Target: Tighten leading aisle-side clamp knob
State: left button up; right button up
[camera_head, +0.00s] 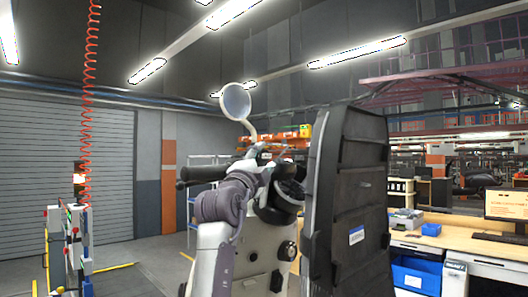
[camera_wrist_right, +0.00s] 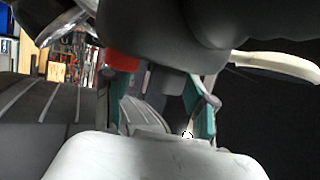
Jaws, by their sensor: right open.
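In the right wrist view my right gripper (camera_wrist_right: 160,112) is open, its teal-padded fingers apart on either side of the picture's middle. A red part (camera_wrist_right: 123,60), perhaps the clamp knob, shows beside the upper part of the left finger; I cannot tell if they touch. A dark rounded body covers the top. In the head view my right gripper (camera_head: 287,190) is a dark shape at the end of my grey arm, in front of the white scooter-like vehicle; its fingertips are not clear. No clamp knob is clearly identifiable there. My left gripper is out of view.
A large black panel (camera_head: 350,190) stands close on the right of the vehicle, whose round mirror (camera_head: 237,101) rises above. Grey slats (camera_wrist_right: 40,105) lie at the left in the wrist view. A workbench with a monitor (camera_head: 507,206) and blue bin (camera_head: 416,275) is farther right.

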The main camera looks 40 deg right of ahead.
jog(key=shift+w+d+r, duration=0.2)
jog(key=shift+w+d, duration=0.1)
jog(key=shift+d, duration=0.3)
jog(key=shift+a, duration=0.1)
grip_shut()
jog(key=shift+f+n+t+h+b, duration=0.3)
jog(key=shift+t+b, duration=0.1)
jog(key=shift+b, duration=0.5)
jog(key=shift+r+t, duration=0.1)
jog(key=shift+t, duration=0.2)
jog(key=shift+r, duration=0.15)
grip_release()
